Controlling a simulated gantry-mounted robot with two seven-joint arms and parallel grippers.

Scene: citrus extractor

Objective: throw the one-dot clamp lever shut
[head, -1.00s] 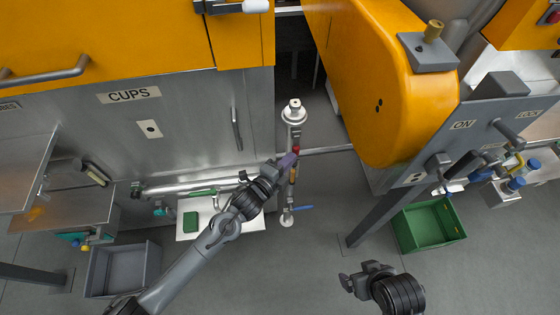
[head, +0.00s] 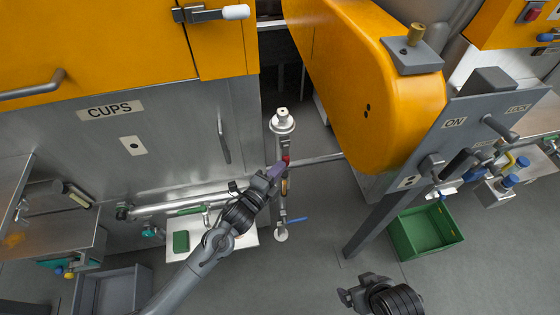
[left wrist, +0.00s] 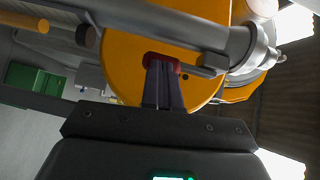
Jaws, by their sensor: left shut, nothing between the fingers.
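A vertical steel pipe (head: 283,205) stands in the gap between the two orange machines. A red grip (head: 286,160) sits on it, and in the left wrist view the red grip (left wrist: 166,61) joins a short grey bar beside the pipe (left wrist: 180,27). I cannot make out dot marks here, so I cannot tell whether this is the one-dot lever. My left gripper (head: 278,169) is shut and empty. Its fingertips (left wrist: 163,75) are at the red grip, seemingly against it, not around it. My right gripper (head: 345,297) hangs at the bottom, away from the pipe; its finger gap is unclear.
A blue lever (head: 298,219) sits low on the pipe. A horizontal pipe (head: 165,208) and a white tray (head: 243,238) lie left. The orange cover (head: 375,80) bulges at right, above a green crate (head: 427,232). A grey bin (head: 112,290) stands lower left. Floor between is clear.

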